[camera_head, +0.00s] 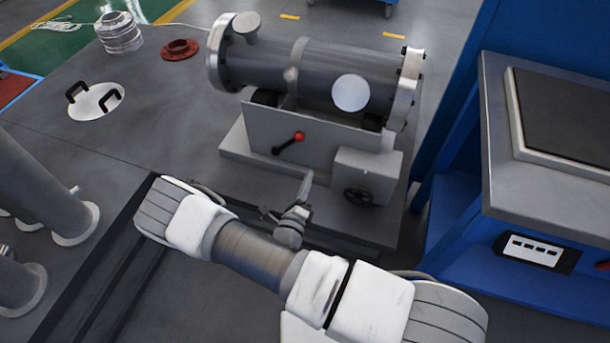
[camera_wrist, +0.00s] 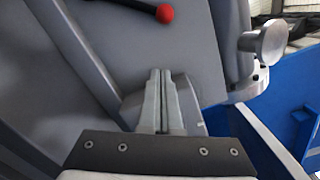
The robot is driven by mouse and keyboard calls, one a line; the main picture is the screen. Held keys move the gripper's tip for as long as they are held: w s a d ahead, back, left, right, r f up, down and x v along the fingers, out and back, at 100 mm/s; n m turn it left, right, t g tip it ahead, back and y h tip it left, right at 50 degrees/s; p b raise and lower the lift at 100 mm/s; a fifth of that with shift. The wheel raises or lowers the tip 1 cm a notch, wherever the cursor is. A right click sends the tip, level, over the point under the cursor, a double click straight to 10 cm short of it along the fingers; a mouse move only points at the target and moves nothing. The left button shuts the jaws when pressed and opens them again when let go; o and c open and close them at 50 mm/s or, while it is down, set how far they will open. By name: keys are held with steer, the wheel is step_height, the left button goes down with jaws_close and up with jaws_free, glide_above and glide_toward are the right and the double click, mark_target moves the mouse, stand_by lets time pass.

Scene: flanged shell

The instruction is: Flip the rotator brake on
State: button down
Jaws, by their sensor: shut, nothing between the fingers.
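The brake lever (camera_head: 288,144) is a short black handle with a red ball knob, on the front plate of the stand under the flanged shell (camera_head: 330,75). It slants, with the knob at upper right and the dark pivot end at lower left. In the wrist view the red knob (camera_wrist: 165,14) is at the top edge, and only part of the handle shows. My gripper (camera_head: 308,178) is in front of the stand, below and slightly right of the lever, apart from it. Its fingers (camera_wrist: 161,72) are shut together and empty, pointing toward the stand.
A grey box (camera_head: 368,170) with a black handwheel (camera_head: 358,196) juts from the stand, close right of my gripper. A blue cabinet (camera_head: 545,215) stands farther right. A round lid with two handles (camera_head: 96,101) and a red flange (camera_head: 180,49) lie on the grey surface at left.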

mark_target(290, 143)
steer(key=b+x, duration=0.2)
steer(key=x, duration=0.5)
steer(key=shift+w+d+f, duration=0.1)
steer(key=shift+w, duration=0.15)
steer(key=shift+w+a+r, duration=0.6)
steer(key=shift+w+a, duration=0.05)
steer(key=shift+a, duration=0.25)
steer(key=shift+w+a+r+b, duration=0.4)
steer(key=shift+a+r, duration=0.05)
steer(key=shift+a, duration=0.15)
steer(key=shift+r, duration=0.15)
